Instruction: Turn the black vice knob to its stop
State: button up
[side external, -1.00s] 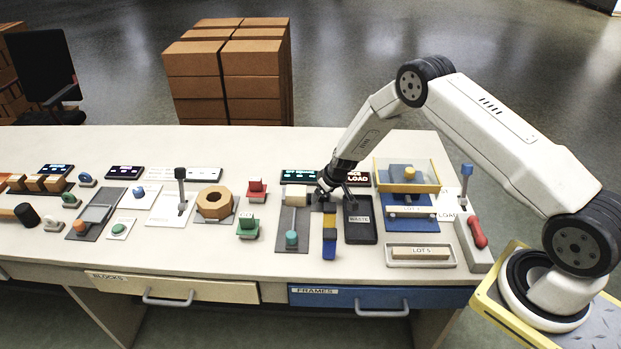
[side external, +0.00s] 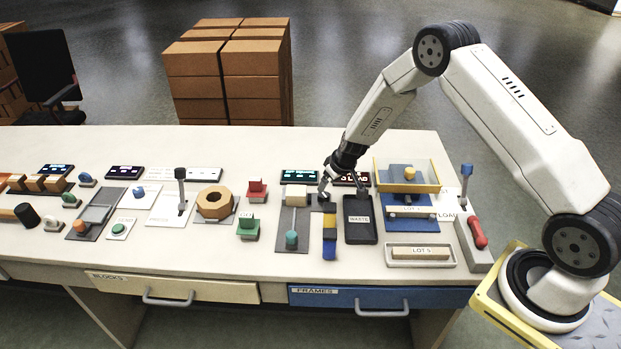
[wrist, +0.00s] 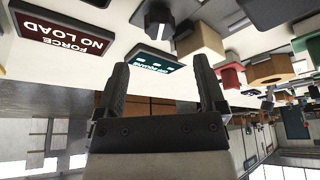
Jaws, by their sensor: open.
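The black knob (wrist: 158,19) shows at the top of the wrist view, beyond my fingertips and between them in line. In the side view a dark knob (side external: 325,197) sits beside the pale block on the vice, partly hard to make out under my gripper. My gripper (side external: 327,180) is open and empty there, a little above and behind the knob. In the wrist view the two black fingers of my gripper (wrist: 161,85) stand apart with nothing between them. A red display (wrist: 62,30) reads FORCE NO LOAD.
A teal display (wrist: 158,62) stands near the fingers. A pale block (side external: 296,196) is left of the knob. A black WASTE tray (side external: 360,222) is to the right, and a blue and yellow piece (side external: 329,238) lies in front. The bench front strip is clear.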

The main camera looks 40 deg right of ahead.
aim_at(324, 194)
jog(key=shift+s+r, duration=0.25)
jog(key=shift+r, duration=0.3)
jog(key=shift+d+n, duration=0.1)
jog(key=shift+n, duration=0.2)
jog(key=shift+w+d+n+g+y, duration=0.1)
jog(key=shift+d+n+y, duration=0.2)
jog(key=shift+n, duration=0.6)
jog(key=shift+d+n+g+y, duration=0.15)
jog(key=shift+n+y, duration=0.3)
jog(key=shift+n, duration=0.45)
jog(key=shift+w+d+n+g+y, duration=0.1)
jog(key=shift+d+n+y, duration=0.2)
jog(key=shift+n, duration=0.6)
jog(key=shift+f, duration=0.2)
jog(key=shift+x, duration=3.75)
jog(key=shift+a, duration=0.15)
